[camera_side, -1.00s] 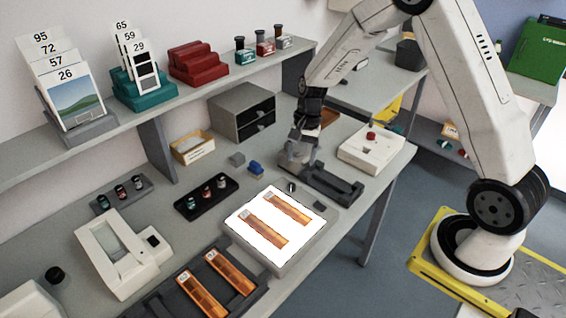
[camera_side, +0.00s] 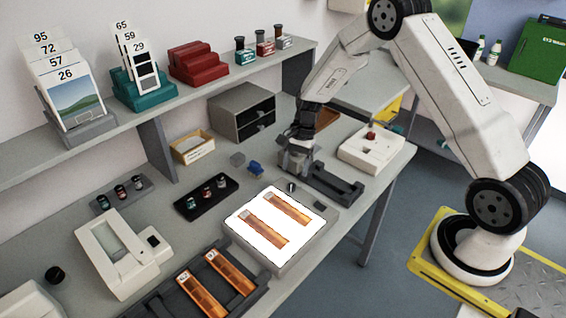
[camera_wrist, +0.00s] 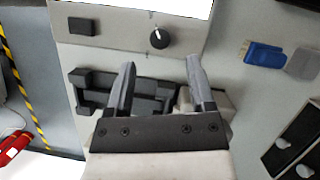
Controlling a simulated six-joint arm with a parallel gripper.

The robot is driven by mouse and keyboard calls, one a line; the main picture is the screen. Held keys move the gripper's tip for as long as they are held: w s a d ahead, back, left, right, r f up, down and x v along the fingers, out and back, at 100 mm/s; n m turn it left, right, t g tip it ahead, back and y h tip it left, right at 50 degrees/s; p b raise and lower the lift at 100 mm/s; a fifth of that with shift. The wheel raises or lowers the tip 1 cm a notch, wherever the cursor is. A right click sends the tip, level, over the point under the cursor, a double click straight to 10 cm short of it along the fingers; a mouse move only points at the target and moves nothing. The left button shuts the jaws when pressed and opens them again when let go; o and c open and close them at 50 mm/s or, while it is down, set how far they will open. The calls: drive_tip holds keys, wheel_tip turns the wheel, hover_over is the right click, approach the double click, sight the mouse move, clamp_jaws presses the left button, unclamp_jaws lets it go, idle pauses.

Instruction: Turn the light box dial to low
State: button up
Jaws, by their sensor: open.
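The light box (camera_side: 238,238) is lit white, with two orange film strips on its surface; in the wrist view its grey front strip (camera_wrist: 115,28) shows at the top. The dial (camera_wrist: 158,38) is a small black knob with a white mark on that strip; it also shows in the side view (camera_side: 291,187). A dark rectangular button (camera_wrist: 81,26) sits on the same strip. My gripper (camera_wrist: 160,75) is open and empty. Its fingertips are apart from the dial, short of it in the wrist view. In the side view my gripper (camera_side: 294,172) is low, behind the light box.
A dark grey holder (camera_side: 333,184) lies beside my gripper, and partly under the fingers in the wrist view. A white box with a red knob (camera_side: 370,150) is to the right.

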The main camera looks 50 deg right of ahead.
sight(292, 185)
drive_tip(key=shift+x, duration=2.5)
clamp_jaws()
